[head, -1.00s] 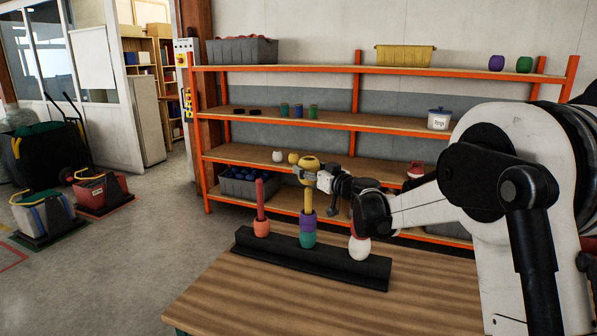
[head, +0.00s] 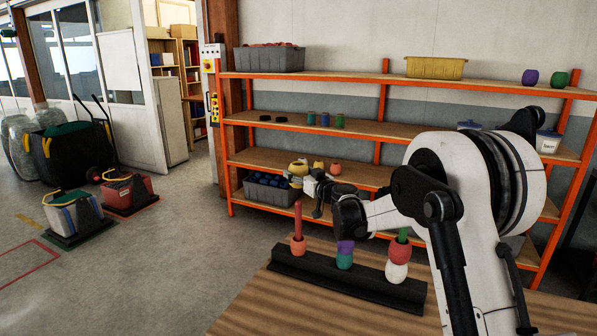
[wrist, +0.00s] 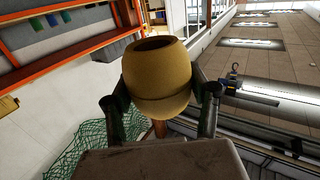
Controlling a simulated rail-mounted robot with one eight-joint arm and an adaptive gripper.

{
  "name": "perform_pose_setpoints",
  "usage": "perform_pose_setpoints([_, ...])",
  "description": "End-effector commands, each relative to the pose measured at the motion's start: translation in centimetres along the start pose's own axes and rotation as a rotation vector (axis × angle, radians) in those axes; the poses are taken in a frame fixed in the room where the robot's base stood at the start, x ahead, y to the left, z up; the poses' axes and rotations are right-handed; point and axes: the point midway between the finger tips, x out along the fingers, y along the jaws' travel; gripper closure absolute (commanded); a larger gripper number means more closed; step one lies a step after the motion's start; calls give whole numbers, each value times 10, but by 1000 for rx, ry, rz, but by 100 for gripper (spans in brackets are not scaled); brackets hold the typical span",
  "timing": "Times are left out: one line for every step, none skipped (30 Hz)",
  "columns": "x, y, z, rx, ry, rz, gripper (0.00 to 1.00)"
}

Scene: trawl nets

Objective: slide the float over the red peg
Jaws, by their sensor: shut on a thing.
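My gripper (head: 299,171) is shut on a yellow float (head: 297,168). In the wrist view the float (wrist: 158,80) sits between the two fingers, its dark hole facing up. In the head view it hangs above the red peg (head: 298,218), roughly in line with it, with a visible gap to the peg's top. A coral float (head: 298,246) sits around the foot of the red peg. The red peg stands upright at the left end of a black stand (head: 345,285). Depth alignment of float and peg is hard to tell.
On the same stand, the middle peg carries purple and teal floats (head: 344,261). An orange-framed shelf (head: 380,138) stands behind. The wooden table (head: 290,310) in front is clear.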

Motion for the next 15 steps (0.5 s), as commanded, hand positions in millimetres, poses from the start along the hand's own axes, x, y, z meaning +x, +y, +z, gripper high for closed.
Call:
perform_pose_setpoints([0, 0, 0, 0, 0, 1, 76])
perform_pose_setpoints([1, 0, 0, 0, 0, 1, 76])
perform_pose_setpoints([1, 0, 1, 0, 0, 2, 76])
perform_pose_setpoints([1, 0, 2, 0, 0, 2, 76])
perform_pose_setpoints([1, 0, 3, 0, 0, 2, 76])
perform_pose_setpoints([1, 0, 4, 0, 0, 1, 76])
perform_pose_setpoints([1, 0, 5, 0, 0, 1, 76])
perform_pose_setpoints([1, 0, 7, 0, 0, 1, 76])
perform_pose_setpoints([1, 0, 8, 0, 0, 1, 76])
perform_pose_setpoints([1, 0, 10, 0, 0, 1, 76])
perform_pose_setpoints([1, 0, 11, 0, 0, 1, 76])
perform_pose_setpoints([1, 0, 13, 0, 0, 1, 76])
perform_pose_setpoints([1, 0, 15, 0, 0, 1, 76])
perform_pose_setpoints([1, 0, 16, 0, 0, 1, 76])
perform_pose_setpoints([1, 0, 19, 0, 0, 1, 76])
